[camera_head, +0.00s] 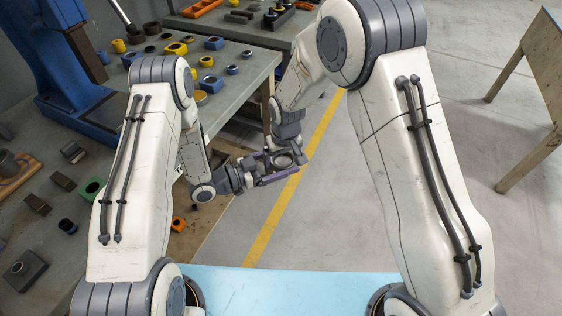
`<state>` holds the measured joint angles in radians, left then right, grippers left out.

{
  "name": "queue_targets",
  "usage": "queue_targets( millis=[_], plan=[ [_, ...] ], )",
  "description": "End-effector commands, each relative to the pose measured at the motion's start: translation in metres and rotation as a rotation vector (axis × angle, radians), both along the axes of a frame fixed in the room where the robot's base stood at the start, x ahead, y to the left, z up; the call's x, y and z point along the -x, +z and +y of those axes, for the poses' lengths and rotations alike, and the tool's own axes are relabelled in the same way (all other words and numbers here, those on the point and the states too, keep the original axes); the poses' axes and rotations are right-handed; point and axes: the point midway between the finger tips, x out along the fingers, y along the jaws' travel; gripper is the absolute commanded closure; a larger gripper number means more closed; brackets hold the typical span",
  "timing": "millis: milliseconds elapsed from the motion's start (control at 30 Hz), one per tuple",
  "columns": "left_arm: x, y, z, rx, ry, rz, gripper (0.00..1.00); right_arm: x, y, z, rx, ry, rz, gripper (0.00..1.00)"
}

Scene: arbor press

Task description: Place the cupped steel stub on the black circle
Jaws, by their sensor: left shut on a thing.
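My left gripper (272,170), with purple fingers, is in the middle of the view, over the floor beside the table's edge. It is shut on a small grey round piece with a hollow top, which looks like the cupped steel stub (283,161). My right gripper (287,142) comes down from above, close to the stub. Its fingers are too small and overlapped to tell whether they are open or touching the stub. I cannot pick out the black circle in this view.
A grey table (235,75) at the upper left carries several yellow and blue blocks and rings. A blue press frame (62,70) stands at the far left. Loose dark parts lie at the lower left. A wooden stand (540,60) is at the right. The floor (340,220) between is clear.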

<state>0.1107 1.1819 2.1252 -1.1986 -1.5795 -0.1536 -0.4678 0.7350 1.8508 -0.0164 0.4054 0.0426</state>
Motion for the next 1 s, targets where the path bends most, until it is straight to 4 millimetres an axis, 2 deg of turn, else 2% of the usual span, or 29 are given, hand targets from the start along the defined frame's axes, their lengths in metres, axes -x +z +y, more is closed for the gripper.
queue_targets(
  millis=[33, 100, 133, 167, 200, 467, 800, 1000],
  plan=[
    [-0.001, 0.002, -0.002, 0.002, -0.003, -0.005, 0.89, 0.002, 0.0, 0.004, -0.003, 0.002, 0.002, 0.65],
    [-0.001, 0.001, -0.002, 0.002, -0.003, -0.005, 0.89, 0.002, 0.0, 0.004, -0.003, 0.002, 0.003, 0.92],
    [-0.001, 0.001, -0.002, 0.002, -0.003, -0.005, 0.89, 0.003, 0.0, 0.005, -0.004, 0.002, 0.003, 1.0],
    [-0.001, 0.002, -0.002, 0.002, -0.003, -0.005, 0.03, 0.002, 0.001, 0.005, -0.005, 0.002, 0.0, 1.0],
    [-0.001, 0.001, -0.002, 0.001, -0.003, -0.005, 0.0, 0.002, 0.001, 0.005, -0.005, 0.004, 0.0, 1.0],
    [0.0, 0.001, 0.001, 0.0, -0.001, -0.002, 0.0, 0.002, 0.001, 0.004, -0.004, 0.002, 0.0, 1.0],
    [0.022, 0.003, 0.046, 0.001, 0.003, -0.003, 0.0, 0.001, 0.001, 0.003, -0.003, 0.001, -0.001, 1.0],
    [0.031, 0.003, 0.063, -0.004, 0.0, -0.003, 0.0, 0.001, 0.001, 0.003, -0.003, 0.001, -0.001, 1.0]
  ],
)
